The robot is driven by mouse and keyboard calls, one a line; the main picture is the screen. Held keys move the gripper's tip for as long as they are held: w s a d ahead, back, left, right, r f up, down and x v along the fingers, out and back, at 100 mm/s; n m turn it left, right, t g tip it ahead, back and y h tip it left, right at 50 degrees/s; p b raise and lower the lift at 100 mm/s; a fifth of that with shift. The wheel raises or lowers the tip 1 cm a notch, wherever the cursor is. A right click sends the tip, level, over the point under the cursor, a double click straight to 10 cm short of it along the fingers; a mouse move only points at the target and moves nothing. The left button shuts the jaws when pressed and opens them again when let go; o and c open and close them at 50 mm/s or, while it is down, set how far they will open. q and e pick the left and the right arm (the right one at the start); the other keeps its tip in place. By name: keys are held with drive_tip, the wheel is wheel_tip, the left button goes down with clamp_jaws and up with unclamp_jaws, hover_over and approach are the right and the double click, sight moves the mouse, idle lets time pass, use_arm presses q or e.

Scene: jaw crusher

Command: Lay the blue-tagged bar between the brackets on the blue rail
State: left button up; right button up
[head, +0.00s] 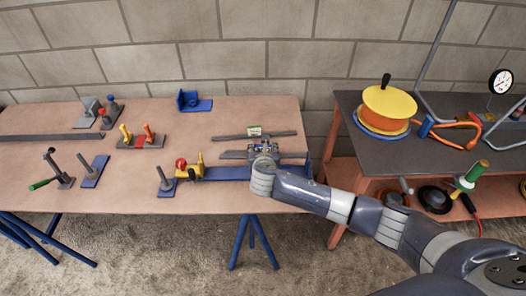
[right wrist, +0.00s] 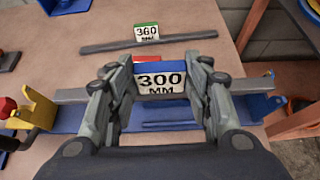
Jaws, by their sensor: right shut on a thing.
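The blue-tagged bar (right wrist: 247,86) is a long grey bar whose white tag (right wrist: 162,81) reads 300 MM under a blue top edge. My right gripper (right wrist: 160,88) is shut on it around the tag; in the head view the gripper (head: 264,150) is at the table's right part. The bar lies roughly parallel to the blue rail (head: 228,174), over its far side; the height gap is unclear. The yellow bracket (right wrist: 38,108) is by the bar's left end. A blue bracket (head: 308,166) stands at the rail's right end. My left gripper is not in view.
A green-tagged 360 MM bar (right wrist: 150,42) lies just behind. A red-knobbed clamp (head: 181,165) is beside the yellow bracket. A blue fixture (head: 193,102) stands at the back. A dark-topped bench (head: 430,150) with a yellow reel (head: 389,102) is on the right.

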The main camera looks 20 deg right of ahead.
drive_tip(key=shift+r, duration=0.1)
drive_tip(key=shift+f+b, duration=1.4)
drive_tip(key=shift+f, duration=1.45)
drive_tip(key=shift+p, duration=1)
drive_tip(key=shift+a+f+b, duration=0.1)
drive_tip(key=shift+f+b, duration=0.85)
drive_tip(key=shift+f, duration=0.4)
drive_tip(key=o, duration=1.5)
